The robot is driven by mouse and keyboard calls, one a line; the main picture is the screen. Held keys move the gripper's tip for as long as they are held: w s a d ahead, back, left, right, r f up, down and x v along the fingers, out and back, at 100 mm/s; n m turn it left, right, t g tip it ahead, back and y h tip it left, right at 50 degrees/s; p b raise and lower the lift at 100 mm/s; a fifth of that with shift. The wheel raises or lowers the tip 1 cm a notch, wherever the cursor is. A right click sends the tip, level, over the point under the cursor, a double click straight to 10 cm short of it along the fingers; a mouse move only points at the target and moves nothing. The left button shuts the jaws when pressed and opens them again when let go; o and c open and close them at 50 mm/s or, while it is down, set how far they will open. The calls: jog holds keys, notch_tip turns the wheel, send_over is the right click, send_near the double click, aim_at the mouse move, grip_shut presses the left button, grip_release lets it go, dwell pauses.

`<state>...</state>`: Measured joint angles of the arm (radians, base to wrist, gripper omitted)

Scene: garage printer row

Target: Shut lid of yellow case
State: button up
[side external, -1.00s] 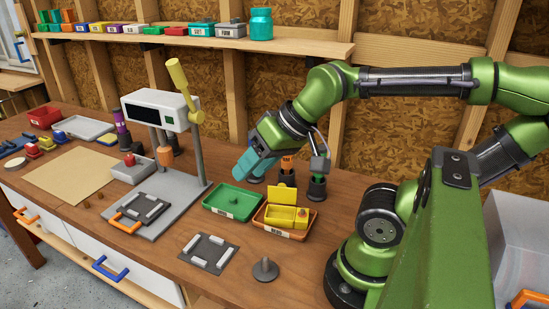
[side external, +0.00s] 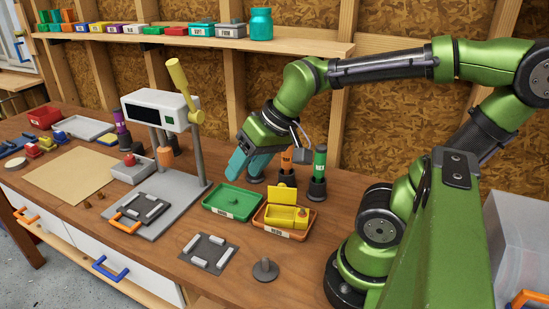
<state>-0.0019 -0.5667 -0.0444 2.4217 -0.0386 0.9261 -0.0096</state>
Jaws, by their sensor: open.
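The yellow case (side external: 286,216) sits in an orange tray (side external: 260,219) on the bench, right of the middle. Its lid (side external: 283,197) stands raised at the back, and a small knob-like thing shows inside at the right. My gripper (side external: 237,178) is open, with teal fingers pointing down and left. It is in the air above the back of the green tray, to the left of the case and apart from it. Its fingers overlap in this view, and nothing shows between them.
A green tray (side external: 232,203) stands left of the orange tray. Green (side external: 319,170) and orange (side external: 286,160) upright tools stand behind the case. A press (side external: 160,112) with a yellow lever stands to the left. A grey plate (side external: 207,251) and a grey cone-shaped piece (side external: 265,270) lie in front.

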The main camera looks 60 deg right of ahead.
aim_at(281, 186)
jog(key=shift+w+d+f+n+g+h, duration=0.2)
jog(key=shift+w+d+n+g+h, duration=0.35)
jog(key=shift+w+d+n+g, duration=1.5)
jog(key=shift+w+d+f+n+g+h, duration=0.4)
jog(key=shift+d+g, duration=0.95)
jog(key=shift+d, duration=1.8)
jog(key=shift+w+d+n+g+h, duration=0.85)
jog(key=shift+d+n+g, duration=0.7)
jog(key=shift+d, duration=1.05)
jog(key=shift+m, duration=0.3)
jog(key=x, duration=1.6)
jog(key=shift+a+f, duration=0.2)
jog(key=shift+a, duration=0.05)
jog(key=c, duration=0.9)
